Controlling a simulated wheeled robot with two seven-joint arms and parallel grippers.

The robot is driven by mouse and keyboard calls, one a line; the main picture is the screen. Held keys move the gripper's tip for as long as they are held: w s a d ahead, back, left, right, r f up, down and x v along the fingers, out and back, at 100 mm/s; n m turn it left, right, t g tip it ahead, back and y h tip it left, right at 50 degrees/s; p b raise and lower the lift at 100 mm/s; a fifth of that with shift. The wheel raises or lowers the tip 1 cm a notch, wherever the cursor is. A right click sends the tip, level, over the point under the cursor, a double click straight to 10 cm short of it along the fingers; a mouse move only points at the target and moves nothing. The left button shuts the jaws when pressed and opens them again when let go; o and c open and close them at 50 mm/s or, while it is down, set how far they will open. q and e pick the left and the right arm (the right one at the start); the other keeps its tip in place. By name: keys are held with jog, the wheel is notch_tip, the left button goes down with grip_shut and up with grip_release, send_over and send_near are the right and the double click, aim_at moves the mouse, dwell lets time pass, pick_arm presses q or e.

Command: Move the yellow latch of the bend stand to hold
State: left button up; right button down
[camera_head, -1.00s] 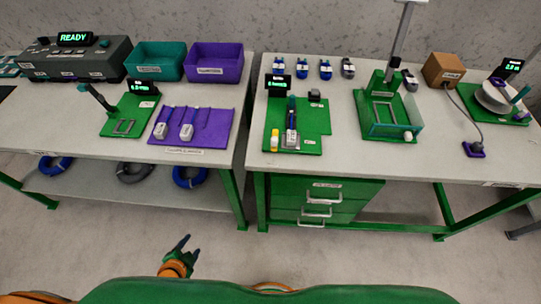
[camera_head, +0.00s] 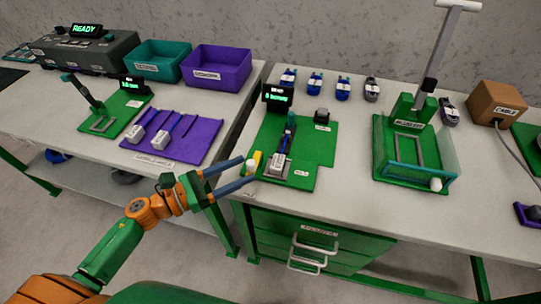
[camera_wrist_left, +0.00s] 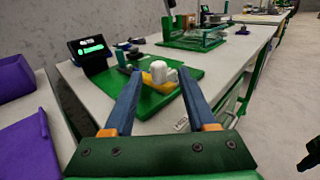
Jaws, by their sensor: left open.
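The bend stand (camera_head: 318,152) is a green board with a small dark display, near the left end of the right-hand table. Its yellow latch (camera_head: 258,159) is at the board's left front edge, with a white knob beside it. A cable piece with a grey connector (camera_head: 279,165) lies on the stand.
A purple rack (camera_head: 195,150) with cables is on the left table, across a gap. A green fixture with a clear guard (camera_head: 425,178) stands to the right. Several cables lie behind the stand. Drawers (camera_head: 318,240) are below the table.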

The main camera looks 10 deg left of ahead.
aim_at(250, 163)
pick_arm(q)
jog(key=shift+w+d+r+p, duration=0.35)
jog(key=shift+w+d+p, duration=0.1)
jog(key=shift+w, duration=0.1)
jog(key=shift+f+x, duration=0.25)
jog(key=shift+x, duration=0.85)
jog(key=shift+w+d, duration=0.1)
jog(key=shift+d, duration=0.05)
jog(key=shift+c, duration=1.3)
jog(key=shift+s+a, duration=0.2)
grip_shut()
pick_arm(e)
jog(key=shift+s+a+r, duration=0.6)
jog(key=shift+a+r, duration=0.15)
jog(key=shift+r, duration=0.05)
